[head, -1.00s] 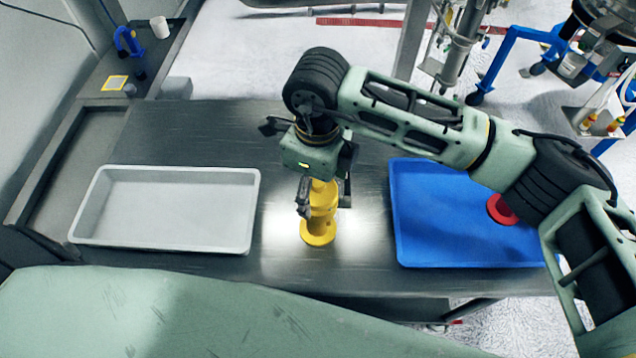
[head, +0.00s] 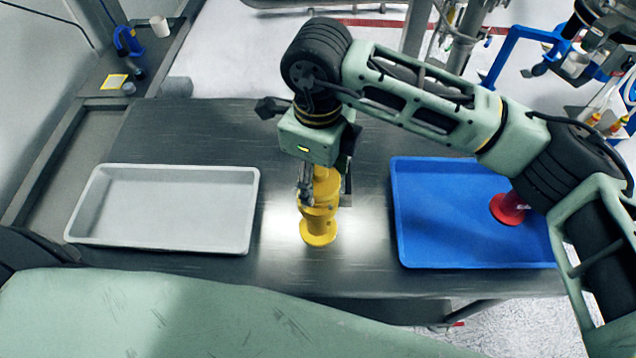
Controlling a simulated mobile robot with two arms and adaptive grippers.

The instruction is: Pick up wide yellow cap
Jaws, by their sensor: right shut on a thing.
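A yellow flanged piece (head: 318,231), the wide yellow cap as far as I can tell, is in the middle of the dark table in the head view. It is upright between the two trays. My right gripper (head: 322,194) points down and is shut on the upper part of the yellow cap. The fingers hide part of its sides. I cannot tell whether its base touches the table. My left gripper is not in view.
An empty white tray (head: 160,243) lies to the left on the table (head: 281,262). A blue tray (head: 440,258) lies to the right, with a red piece (head: 508,209) in it, partly near my right arm. Bare table separates the trays.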

